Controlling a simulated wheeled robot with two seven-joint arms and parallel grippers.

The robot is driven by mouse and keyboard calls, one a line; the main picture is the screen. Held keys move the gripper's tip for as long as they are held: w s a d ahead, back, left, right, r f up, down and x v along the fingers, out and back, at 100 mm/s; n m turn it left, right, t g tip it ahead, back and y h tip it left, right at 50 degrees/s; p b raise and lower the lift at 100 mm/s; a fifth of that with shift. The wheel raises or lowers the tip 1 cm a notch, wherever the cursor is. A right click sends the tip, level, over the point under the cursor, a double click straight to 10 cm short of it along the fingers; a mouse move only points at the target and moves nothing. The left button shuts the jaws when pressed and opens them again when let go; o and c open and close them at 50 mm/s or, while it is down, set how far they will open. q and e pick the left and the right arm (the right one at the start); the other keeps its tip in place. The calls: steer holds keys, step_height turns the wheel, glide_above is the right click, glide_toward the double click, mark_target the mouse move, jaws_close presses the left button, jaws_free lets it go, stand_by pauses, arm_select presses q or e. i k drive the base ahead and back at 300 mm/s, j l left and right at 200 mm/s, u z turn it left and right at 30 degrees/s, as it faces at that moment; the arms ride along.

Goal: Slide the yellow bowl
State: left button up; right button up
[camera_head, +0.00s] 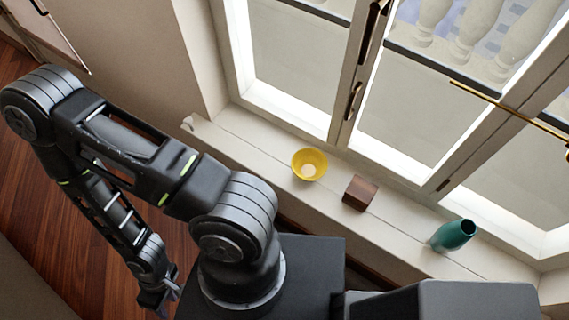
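The yellow bowl (309,164) stands upright on the white window sill, left of a dark brown wooden block. It looks empty, with a paler round bottom.
The brown block (359,193) sits close right of the bowl, and a teal vase (453,235) stands farther right on the sill (405,222). Window frames with metal handles rise behind. The sill left of the bowl is clear.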

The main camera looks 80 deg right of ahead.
mark_target(308, 165)
steer(key=z, duration=3.2)
